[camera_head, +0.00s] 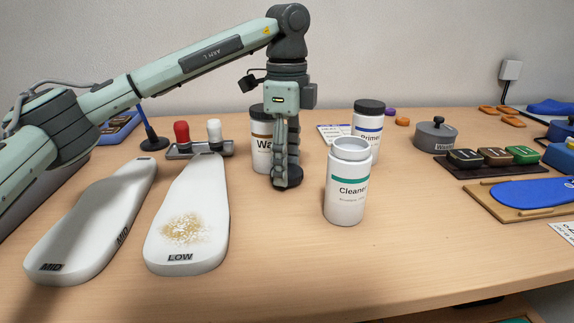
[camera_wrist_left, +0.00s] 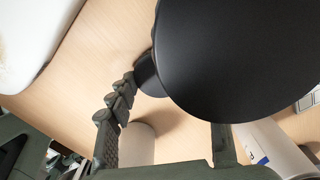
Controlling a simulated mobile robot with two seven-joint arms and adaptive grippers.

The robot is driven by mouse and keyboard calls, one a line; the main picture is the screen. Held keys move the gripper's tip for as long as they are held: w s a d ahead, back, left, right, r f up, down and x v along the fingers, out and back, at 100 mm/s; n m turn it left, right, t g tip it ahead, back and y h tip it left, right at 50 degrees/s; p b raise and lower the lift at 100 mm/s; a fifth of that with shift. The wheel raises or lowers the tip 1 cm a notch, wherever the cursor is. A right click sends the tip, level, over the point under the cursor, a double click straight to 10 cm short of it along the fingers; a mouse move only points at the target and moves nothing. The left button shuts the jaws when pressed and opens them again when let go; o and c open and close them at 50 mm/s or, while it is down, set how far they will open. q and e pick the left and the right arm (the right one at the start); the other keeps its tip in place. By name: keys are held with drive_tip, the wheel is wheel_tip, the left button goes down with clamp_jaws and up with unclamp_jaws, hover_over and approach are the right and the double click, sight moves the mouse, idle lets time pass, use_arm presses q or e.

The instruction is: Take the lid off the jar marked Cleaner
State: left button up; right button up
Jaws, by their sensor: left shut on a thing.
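The white jar marked Cleaner (camera_head: 346,190), with a green band, stands upright on the table. Its top is open, with a bare white rim. My left gripper (camera_head: 285,178) points down to the left of this jar, in front of the jar marked Wa-. In the left wrist view it is shut on a black round lid (camera_wrist_left: 240,60), which fills much of that picture. In the head view the lid is hard to tell apart from the dark fingers. My right gripper is not in view.
The Primer jar (camera_head: 367,128) with a black lid stands behind the Cleaner jar, and the Wa- jar (camera_head: 260,140) behind my gripper. Two white insole forms (camera_head: 188,215) lie at the left. A grey weight (camera_head: 435,137) and a dark tray are at the right. The front middle is clear.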

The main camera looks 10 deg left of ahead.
use_arm(q)
drive_tip(key=shift+f, duration=0.35)
drive_tip(key=shift+f, duration=0.15)
drive_tip(key=o, duration=1.3)
